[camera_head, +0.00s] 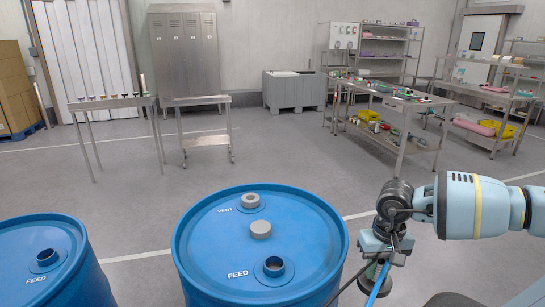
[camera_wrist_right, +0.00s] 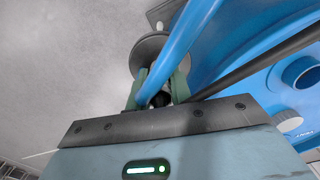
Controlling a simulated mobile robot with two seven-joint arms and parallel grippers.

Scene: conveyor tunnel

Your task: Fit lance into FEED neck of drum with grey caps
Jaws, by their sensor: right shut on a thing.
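The drum with grey caps (camera_head: 205,262) is blue and stands upright at the bottom centre of the head view. One grey cap sits at its VENT label, and a second grey cap (camera_head: 260,230) is on the lid near the middle. Its FEED neck (camera_head: 274,266) is open. My right gripper (camera_head: 376,268) is right of the drum, apart from the neck. In the right wrist view the gripper (camera_wrist_right: 157,95) is shut on the lance, with a blue hose (camera_wrist_right: 179,45) and a dark rod (camera_wrist_right: 260,65) running from there. The lance's lower end is not clearly visible. My left gripper is not in view.
A second blue drum (camera_head: 35,275) with an open FEED neck stands at the lower left. Behind are small metal tables (camera_head: 195,101), a grey bin (camera_head: 293,92) and a loaded workbench (camera_head: 400,97). The floor between them and the drums is clear.

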